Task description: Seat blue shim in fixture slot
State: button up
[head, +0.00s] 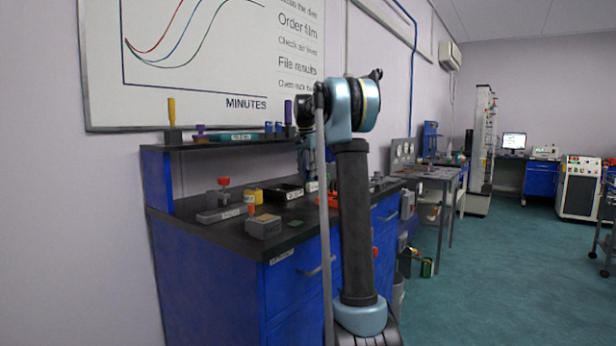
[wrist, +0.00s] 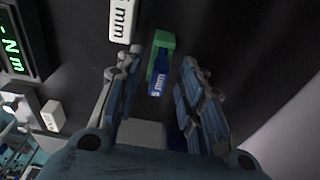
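In the wrist view a blue shim (wrist: 157,82) with a white "mm" marking sits against a green piece (wrist: 164,40) on a dark surface. I cannot tell whether the green piece is a holder or a separate block. My gripper (wrist: 160,62) is open, with one finger on each side of the blue shim and a visible gap on both sides. The blue shim and my fingertips cannot be made out in the head view, where my arm covers part of the bench. I cannot identify the fixture slot for certain in either view.
A white "mm" label (wrist: 122,20) lies above the green piece, and a green-lit display (wrist: 14,50) stands left. In the head view the bench (head: 225,244) holds a grey block (head: 263,227), a red-knobbed item (head: 223,184) and a dark tray (head: 284,192). A shelf (head: 215,144) runs behind.

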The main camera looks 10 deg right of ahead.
notch_tip(320, 180, up, 10)
jog(key=shift+s+a+r, duration=0.25)
jog(key=shift+s+a, duration=0.2)
